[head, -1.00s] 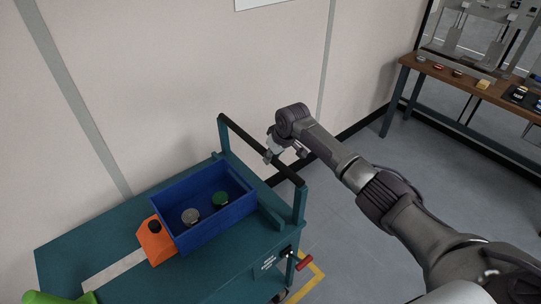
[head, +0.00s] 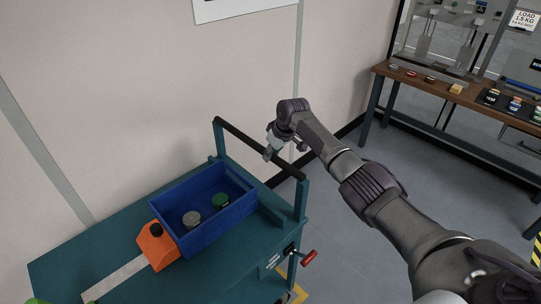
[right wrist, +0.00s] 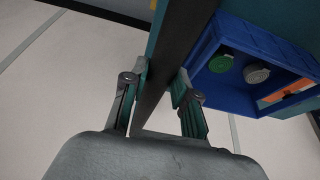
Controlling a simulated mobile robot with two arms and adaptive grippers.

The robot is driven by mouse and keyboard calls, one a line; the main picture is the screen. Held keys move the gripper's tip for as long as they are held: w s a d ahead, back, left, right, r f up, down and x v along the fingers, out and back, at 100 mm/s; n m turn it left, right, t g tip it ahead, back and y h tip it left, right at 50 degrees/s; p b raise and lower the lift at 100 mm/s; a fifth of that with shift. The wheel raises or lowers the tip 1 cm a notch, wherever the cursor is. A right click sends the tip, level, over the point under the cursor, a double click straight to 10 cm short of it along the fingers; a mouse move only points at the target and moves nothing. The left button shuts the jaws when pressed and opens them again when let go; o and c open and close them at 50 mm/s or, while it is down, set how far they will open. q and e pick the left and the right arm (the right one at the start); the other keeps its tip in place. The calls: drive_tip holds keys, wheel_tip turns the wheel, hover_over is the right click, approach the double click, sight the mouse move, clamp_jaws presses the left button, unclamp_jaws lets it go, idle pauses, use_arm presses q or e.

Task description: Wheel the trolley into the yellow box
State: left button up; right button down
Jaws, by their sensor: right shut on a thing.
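The teal trolley (head: 110,255) stands against the pale wall in the head view, with a black push bar (head: 240,133) between two teal posts at its right end. My right gripper (head: 273,150) is at the middle of this bar. In the right wrist view the bar (right wrist: 178,60) runs between the two fingers of the gripper (right wrist: 160,98), which is shut on it. A yellow floor line (head: 297,293), perhaps part of the yellow box, shows at the trolley's lower right; most of it is hidden. My left gripper is not in view.
A blue bin (head: 240,212) with a grey and a green round item, and an orange block (head: 157,247), ride on the trolley. A wooden-topped bench (head: 425,82) stands at the back right. Grey floor (head: 340,230) is clear between. A yellow-black striped thing (head: 536,247) is at the right edge.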

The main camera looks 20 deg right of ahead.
drive_tip(key=shift+w+d+r, duration=0.1)
drive_tip(key=shift+d+r, duration=0.05)
drive_tip(key=c, duration=1.1)
unclamp_jaws()
drive_tip(key=shift+o, duration=1)
drive_tip(key=shift+d, duration=0.15)
drive_tip(key=v, duration=1.1)
drive_tip(key=shift+r, duration=0.35)
